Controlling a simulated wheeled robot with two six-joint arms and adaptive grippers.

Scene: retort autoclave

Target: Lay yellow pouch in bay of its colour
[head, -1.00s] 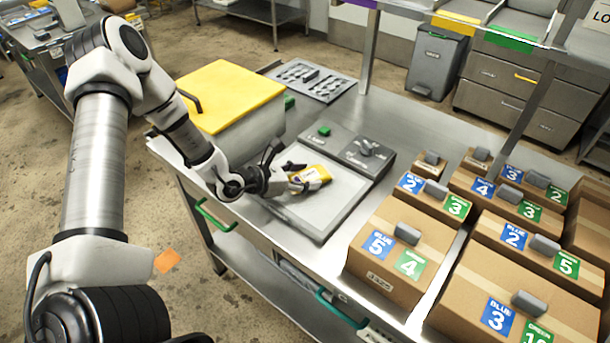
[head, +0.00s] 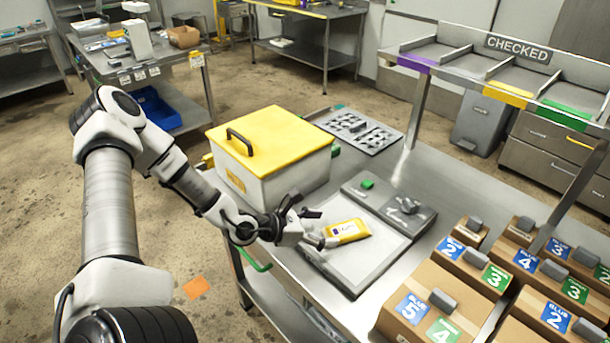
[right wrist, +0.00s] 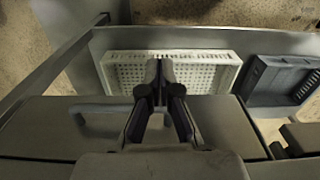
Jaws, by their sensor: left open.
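The yellow pouch (head: 348,231), with a white and dark label, lies flat on the light plate of a grey bench unit (head: 352,262). My left gripper (head: 326,228) is open at the pouch's left end. One fingertip is close to the pouch's near left corner; I cannot tell if it touches. The bays form a raised shelf marked CHECKED, with purple (head: 417,64), yellow (head: 508,94) and green (head: 565,115) front strips. The yellow bay is the middle one of these and looks empty. My right gripper (right wrist: 160,68) shows in the right wrist view, fingers together, with nothing between them.
A white box with a yellow lid (head: 270,135) stands left of the pouch. A perforated tray (head: 355,130) lies behind. Several numbered cartons (head: 440,300) fill the right side. A shelf post (head: 424,108) rises from the bench. A white basket (right wrist: 120,75) lies below my right gripper.

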